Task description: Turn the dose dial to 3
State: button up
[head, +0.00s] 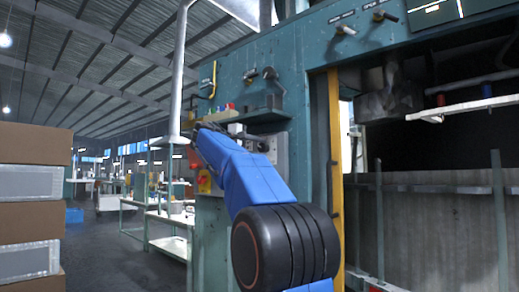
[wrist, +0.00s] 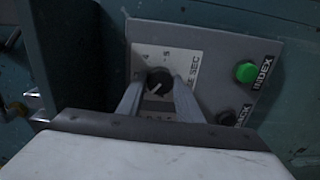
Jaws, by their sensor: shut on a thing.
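The dose dial (wrist: 159,80) is a small round dark knob with a white pointer line, on a grey panel (wrist: 210,50) with a pale scale plate. My gripper (wrist: 158,90) is shut on the dial, one finger on each side of it. The pointer line slants toward the lower left in the wrist view. A few scale digits show above the dial, and part of the lettering "SEC" shows to its right. My fingers and gripper body cover the lower part of the scale. In the head view my blue arm reaches the machine front, and the dial cannot be made out.
A green button (wrist: 246,72) marked INDEX and a dark button (wrist: 228,117) sit right of the dial. The teal machine (head: 240,75) has knobs above and a yellow post (head: 335,150) at the right. Stacked boxes (head: 30,200) stand at the left; the aisle floor (head: 115,255) is open.

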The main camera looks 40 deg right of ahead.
jog(key=m, duration=0.5)
jog(key=shift+f, duration=0.1)
jog(key=m, duration=0.4)
jog(key=shift+m+t, duration=0.3)
jog(key=shift+m, duration=0.1)
dwell(0.3)
jog(key=o, duration=1)
jog(key=shift+o, duration=0.2)
jog(key=shift+a, duration=0.1)
jog(key=s+a, duration=0.1)
jog(key=a, duration=1.6)
jog(key=shift+s+r, duration=0.25)
jog(key=shift+r, duration=0.1)
jog(key=shift+a, duration=0.1)
